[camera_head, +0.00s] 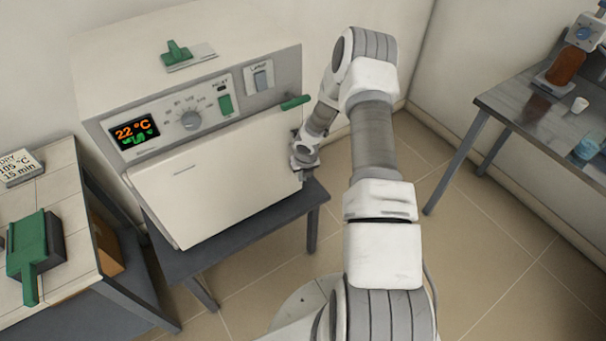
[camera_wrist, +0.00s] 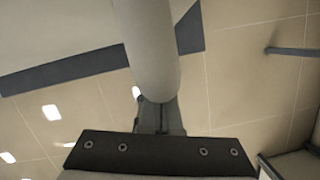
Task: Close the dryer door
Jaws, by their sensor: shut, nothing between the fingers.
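The dryer (camera_head: 185,65) is a pale box with a grey control panel, standing on a dark table at the left. Its cream door (camera_head: 220,185) covers the front below the panel. The door's lower left corner stands out from the body, and I cannot tell whether it sits flush. My gripper (camera_head: 303,160) is at the door's right edge; contact is unclear. In the wrist view my gripper (camera_wrist: 160,112) is shut and empty, with its tips partly hidden behind a pale rounded shape (camera_wrist: 150,45), perhaps the door's edge.
A green handle (camera_head: 295,102) juts out at the panel's right end, close to my arm. The dark table (camera_head: 250,232) extends below the door. A side bench (camera_head: 65,290) holds a green-and-dark object (camera_head: 35,250). Another table (camera_head: 520,105) stands at the right. Tiled floor lies between.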

